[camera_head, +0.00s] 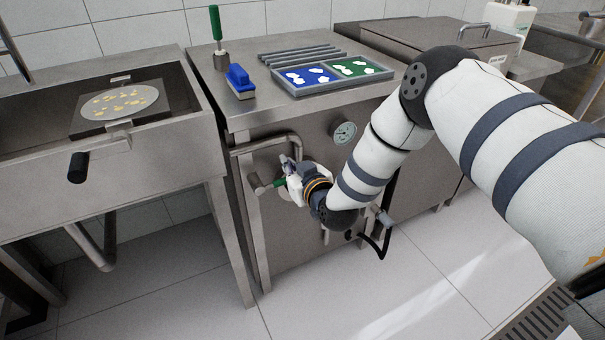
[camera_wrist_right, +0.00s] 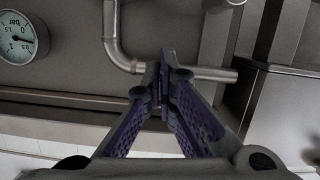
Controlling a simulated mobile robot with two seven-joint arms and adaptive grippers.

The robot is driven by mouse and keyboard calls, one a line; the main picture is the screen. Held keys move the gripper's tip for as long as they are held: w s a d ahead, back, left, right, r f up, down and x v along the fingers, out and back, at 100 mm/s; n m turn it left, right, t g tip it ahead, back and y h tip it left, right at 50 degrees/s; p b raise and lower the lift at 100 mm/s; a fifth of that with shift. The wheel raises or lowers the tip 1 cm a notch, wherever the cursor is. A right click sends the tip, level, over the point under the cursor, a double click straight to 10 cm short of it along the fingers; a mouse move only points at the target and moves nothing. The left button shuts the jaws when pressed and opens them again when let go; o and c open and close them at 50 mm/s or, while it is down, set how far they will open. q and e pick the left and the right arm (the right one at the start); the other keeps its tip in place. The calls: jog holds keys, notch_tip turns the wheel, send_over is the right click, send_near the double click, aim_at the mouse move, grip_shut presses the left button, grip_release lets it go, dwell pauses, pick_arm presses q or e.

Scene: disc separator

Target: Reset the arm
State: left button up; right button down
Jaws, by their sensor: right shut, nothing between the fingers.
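My right arm (camera_head: 385,150) reaches in from the right in the head view. The pipe (camera_wrist_right: 115,45) passes close beyond the fingertips there. I cannot tell whether the fingers touch it. My left gripper is not in view.
A gauge (camera_head: 343,132) sits on the cabinet front (camera_head: 300,240). The counter holds a tray (camera_head: 333,77) with blue and green sections, a blue brush (camera_head: 240,82) and a green-handled tool (camera_head: 216,30). A sink with a perforated disc (camera_head: 120,101) stands left. The floor in front is clear.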

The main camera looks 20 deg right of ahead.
jog(key=s+a+f+g, duration=0.1)
jog(key=s+f+g, duration=0.25)
jog(key=s, duration=0.55)
jog(key=s+a+f+g+y+p, duration=0.1)
jog(key=s+f+g, duration=0.1)
jog(key=s+f, duration=0.5)
jog(key=s+a+f+g, duration=0.1)
jog(key=s+f+g, duration=0.15)
jog(key=s, duration=0.75)
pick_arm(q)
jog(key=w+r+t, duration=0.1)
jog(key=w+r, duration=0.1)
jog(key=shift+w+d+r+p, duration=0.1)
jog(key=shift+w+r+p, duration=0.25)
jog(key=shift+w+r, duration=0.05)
pick_arm(e)
jog(key=s+d+m+g+h, duration=0.1)
jog(key=s+g, duration=0.8)
jog(key=s, duration=2)
jog(key=shift+d+f+m+g, duration=0.15)
jog(key=shift+d+m+g, duration=0.2)
jog(key=shift+d, duration=0.35)
jog(key=shift+w, duration=0.1)
